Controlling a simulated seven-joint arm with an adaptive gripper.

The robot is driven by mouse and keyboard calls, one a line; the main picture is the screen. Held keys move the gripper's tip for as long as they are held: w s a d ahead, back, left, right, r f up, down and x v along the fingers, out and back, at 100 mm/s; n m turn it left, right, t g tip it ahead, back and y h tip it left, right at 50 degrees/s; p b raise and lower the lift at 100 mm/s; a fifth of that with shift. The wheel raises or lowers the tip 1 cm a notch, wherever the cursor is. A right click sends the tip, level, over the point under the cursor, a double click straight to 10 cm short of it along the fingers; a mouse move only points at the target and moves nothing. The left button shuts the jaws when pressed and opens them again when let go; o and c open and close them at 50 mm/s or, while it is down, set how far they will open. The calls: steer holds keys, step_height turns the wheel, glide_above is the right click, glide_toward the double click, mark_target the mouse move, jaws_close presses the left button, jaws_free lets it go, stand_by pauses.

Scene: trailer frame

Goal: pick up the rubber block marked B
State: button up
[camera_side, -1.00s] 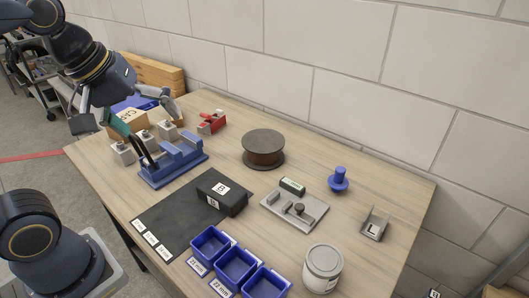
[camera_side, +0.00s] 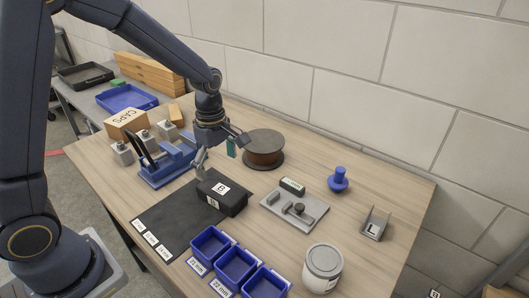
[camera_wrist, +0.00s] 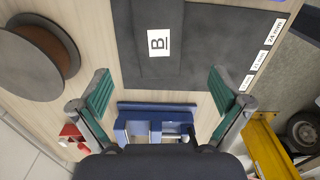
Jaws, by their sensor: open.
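The rubber block marked B (camera_side: 223,198) is black with white labels bearing a B. It lies on the far right part of a dark mat (camera_side: 180,222). In the wrist view the block (camera_wrist: 158,62) lies ahead of the fingers, its label between their lines. My gripper (camera_side: 217,159) is open and empty, tilted downward above and behind the block, apart from it. In the wrist view my gripper (camera_wrist: 155,92) shows both green-padded fingers spread wide.
A blue fixture (camera_side: 168,165) stands left of my gripper, and a brown spool (camera_side: 263,150) stands to its right. Blue bins (camera_side: 236,265) stand in front of the block. A grey plate with a clamp (camera_side: 296,208) lies to the right. Bare wood separates block and plate.

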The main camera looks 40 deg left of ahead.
mark_target(221, 188)
step_height(221, 188, down, 9)
steer(key=shift+f, duration=0.15)
steer(key=c, duration=1.6)
steer(key=shift+c, duration=0.5)
steer(key=shift+w, duration=0.1)
